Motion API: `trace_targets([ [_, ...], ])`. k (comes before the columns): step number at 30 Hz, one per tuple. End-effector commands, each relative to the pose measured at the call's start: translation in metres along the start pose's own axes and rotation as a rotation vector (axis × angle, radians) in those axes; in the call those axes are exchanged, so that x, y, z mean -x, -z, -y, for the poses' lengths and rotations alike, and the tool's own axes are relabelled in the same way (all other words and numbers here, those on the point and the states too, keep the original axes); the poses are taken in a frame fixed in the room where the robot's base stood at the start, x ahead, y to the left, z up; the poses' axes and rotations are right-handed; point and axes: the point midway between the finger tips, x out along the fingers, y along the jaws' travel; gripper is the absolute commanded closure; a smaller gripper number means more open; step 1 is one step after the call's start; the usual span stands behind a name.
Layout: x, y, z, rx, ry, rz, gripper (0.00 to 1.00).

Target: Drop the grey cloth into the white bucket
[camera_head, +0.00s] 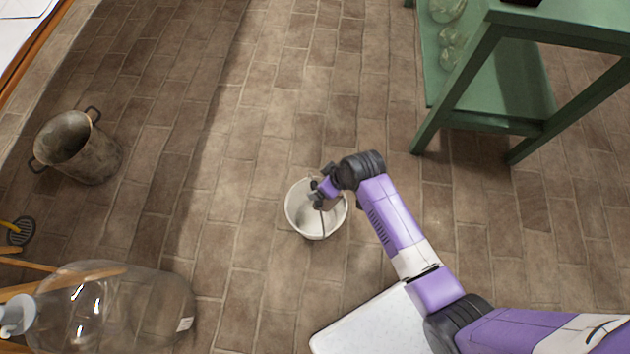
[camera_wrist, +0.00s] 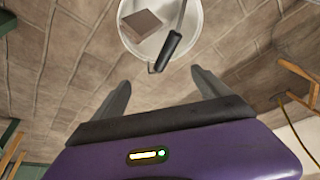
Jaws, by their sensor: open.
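The white bucket (camera_head: 297,213) stands on the brick floor, mouth up, below my gripper (camera_head: 320,193). In the wrist view the white bucket (camera_wrist: 193,38) is at the top centre, beyond the fingertips. A flat grey-brown square piece, which looks like the grey cloth (camera_wrist: 143,22), lies inside it. A dark grip on a thin metal bar (camera_wrist: 169,50) crosses the bucket's rim. My gripper (camera_wrist: 160,78) is open, with nothing between its fingers. In the head view my gripper and wrist hide part of the bucket's inside.
A metal pot (camera_head: 85,150) stands at the left. A large glass bottle (camera_head: 130,305) is at the lower left. A green shelf table (camera_head: 490,95) with glassware stands at the upper right. The floor around the bucket is clear.

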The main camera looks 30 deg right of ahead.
Motion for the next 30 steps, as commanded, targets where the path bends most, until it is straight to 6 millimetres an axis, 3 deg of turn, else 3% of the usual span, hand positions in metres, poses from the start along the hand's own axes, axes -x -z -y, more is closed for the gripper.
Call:
trace_targets([
  [7,0.009,0.000,0.000,0.000,0.000,0.000,0.14],
  [15,0.052,0.001,0.000,0.000,0.000,0.000,0.14],
  [21,0.074,0.000,0.000,0.000,-0.001,0.000,0.14],
  [30,0.078,0.000,0.000,0.000,0.000,0.000,0.14],
])
